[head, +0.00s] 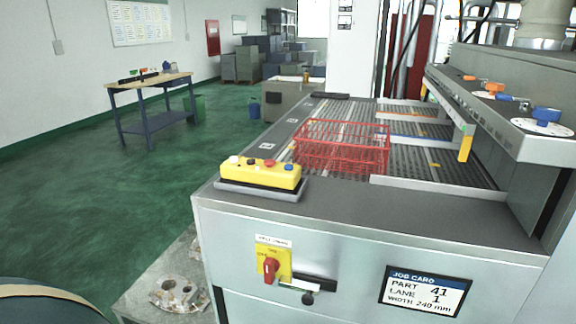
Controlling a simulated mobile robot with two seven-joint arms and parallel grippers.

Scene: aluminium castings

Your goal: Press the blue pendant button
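The yellow pendant (258,175) lies on a grey tray (262,193) at the near left corner of the machine's top. Several buttons stand along its top. The blue button (289,168) is at the right end, beside a red button (269,163). A white button (234,159) is at the left end, with a dark one (251,161) between. Neither of my grippers is in view, so nothing of mine shows near the pendant.
A red wire basket (342,148) stands behind the pendant to the right. Blue and orange dials (541,121) sit on the raised panel at right. A red rotary switch (270,268) and a job card (424,290) are on the front. Green floor is open at left.

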